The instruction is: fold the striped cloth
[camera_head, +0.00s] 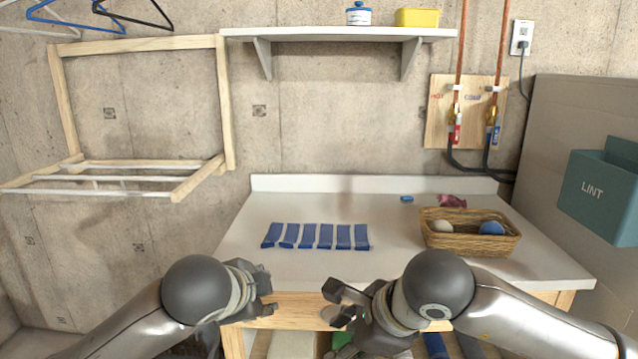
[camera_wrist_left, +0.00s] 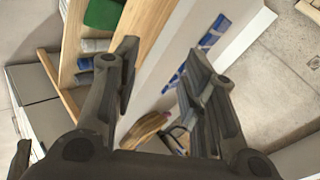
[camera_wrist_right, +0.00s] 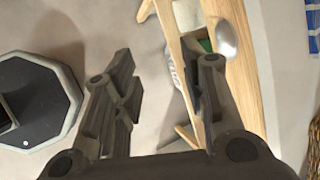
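The striped cloth (camera_head: 316,237) lies flat on the white tabletop, left of the basket. Its blue bands show clearly, and the pale bands between them blend with the table. Part of it shows in the left wrist view (camera_wrist_left: 198,52), and a corner shows at the right edge of the right wrist view (camera_wrist_right: 314,28). My left gripper (camera_head: 267,291) is open and empty at the table's front edge, nearer than the cloth. My right gripper (camera_head: 334,303) is open and empty at the same edge, to its right. Neither touches the cloth.
A wicker basket (camera_head: 468,244) holding balls stands on the table's right. A small blue item (camera_head: 407,198) and a crumpled dark pink item (camera_head: 452,200) lie behind it. A shelf (camera_head: 340,34) and wooden drying rack (camera_head: 140,110) are on the wall. Tabletop around the cloth is clear.

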